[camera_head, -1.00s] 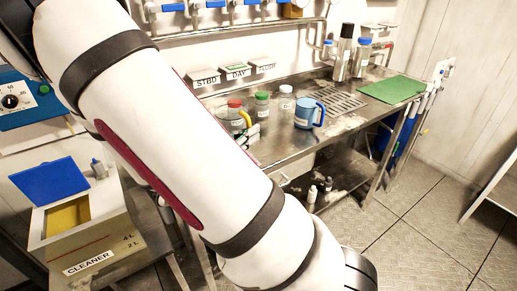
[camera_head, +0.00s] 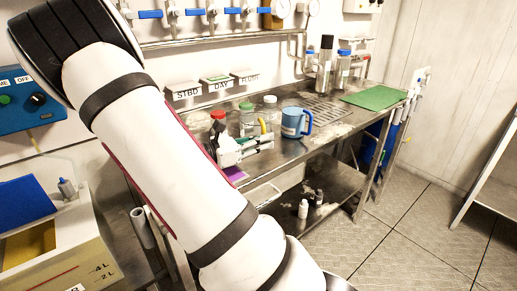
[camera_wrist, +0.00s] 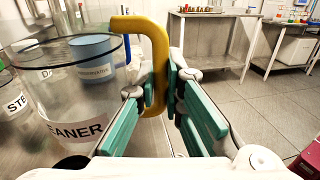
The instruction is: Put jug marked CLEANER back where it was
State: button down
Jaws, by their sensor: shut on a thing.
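The clear jug marked CLEANER (camera_wrist: 75,100) fills the left of the wrist view, upright, with its label partly cut off. My gripper (camera_wrist: 160,88) has its teal fingers on either side of the jug's yellow handle (camera_wrist: 157,50) and is shut on it. In the head view my gripper (camera_head: 243,148) is at the bench's front edge, with the yellow handle (camera_head: 263,126) just beyond it. The jug's body is mostly hidden there. I cannot tell whether its base touches the bench.
A blue mug (camera_head: 294,123) stands right of the handle. Red-lidded (camera_head: 218,116) and green-lidded (camera_head: 247,108) jars and a clear jar (camera_head: 270,103) stand behind. A purple mat (camera_head: 235,174) lies at the bench's front edge. A green mat (camera_head: 374,97) is far right. An open tank (camera_head: 62,250) stands left.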

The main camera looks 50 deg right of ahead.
jog(key=shift+w+d+f, duration=0.15)
jog(key=shift+w+d, duration=0.9)
jog(key=shift+w, duration=0.15)
jog(key=shift+w+d+f+b, duration=0.15)
jog(key=shift+d+f+b, duration=0.05)
jog(key=shift+f+b, duration=0.4)
jog(key=shift+f, duration=1.15)
jog(key=shift+f, duration=0.15)
jog(key=c, duration=1.7)
grip_release()
